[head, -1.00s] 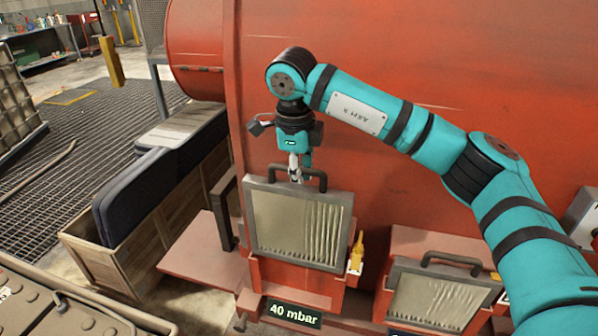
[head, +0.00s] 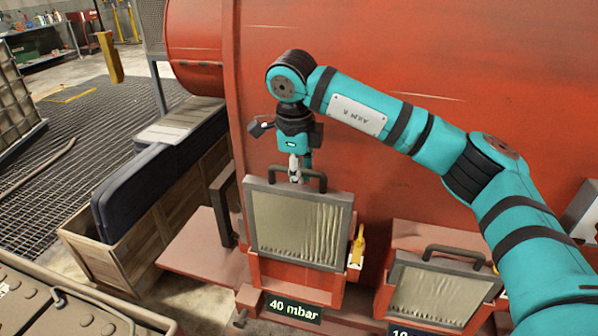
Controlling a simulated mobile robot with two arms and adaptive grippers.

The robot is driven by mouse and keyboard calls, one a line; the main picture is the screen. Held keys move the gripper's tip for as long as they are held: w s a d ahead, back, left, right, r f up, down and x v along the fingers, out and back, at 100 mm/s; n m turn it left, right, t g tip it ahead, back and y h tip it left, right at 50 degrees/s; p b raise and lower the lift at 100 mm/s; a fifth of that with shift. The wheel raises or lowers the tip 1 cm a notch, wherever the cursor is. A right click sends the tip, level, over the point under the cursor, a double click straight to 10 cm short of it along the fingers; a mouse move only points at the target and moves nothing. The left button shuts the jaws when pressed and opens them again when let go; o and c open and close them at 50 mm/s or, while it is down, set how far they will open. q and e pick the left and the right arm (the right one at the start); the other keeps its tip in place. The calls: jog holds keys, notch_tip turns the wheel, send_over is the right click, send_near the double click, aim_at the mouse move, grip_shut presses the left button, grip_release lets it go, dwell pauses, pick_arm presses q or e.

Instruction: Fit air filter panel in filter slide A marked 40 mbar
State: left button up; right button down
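The air filter panel (head: 298,225), pale pleated media in a grey frame with a dark handle (head: 313,178), stands tilted back at the red filter slide (head: 300,284) with the "40 mbar" sign (head: 294,308). Most of the panel shows above the slide's front wall; its lower edge meets or passes behind that wall, and I cannot tell how deep it sits. My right gripper (head: 295,177) is shut on the panel's handle from above; its fingertips are partly hidden by the handle. My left gripper is not in view.
A second filter panel (head: 437,294) sits in a slide to the right, its sign cut off. A yellow lever (head: 357,246) is beside the 40 mbar slide. A wooden crate (head: 125,262) with dark panels stands left. The large red housing (head: 420,70) rises close behind.

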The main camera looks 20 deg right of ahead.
aim_at(299, 222)
jog(key=shift+f+b, duration=4.9)
jog(key=shift+f, duration=2)
jog(key=c, duration=1.4)
grip_release()
jog(key=r, duration=0.4)
jog(key=s+a+r, duration=0.1)
jog(key=r, duration=0.7)
jog(key=shift+s+a, duration=0.15)
jog(key=shift+s, duration=0.25)
jog(key=shift+f, duration=0.1)
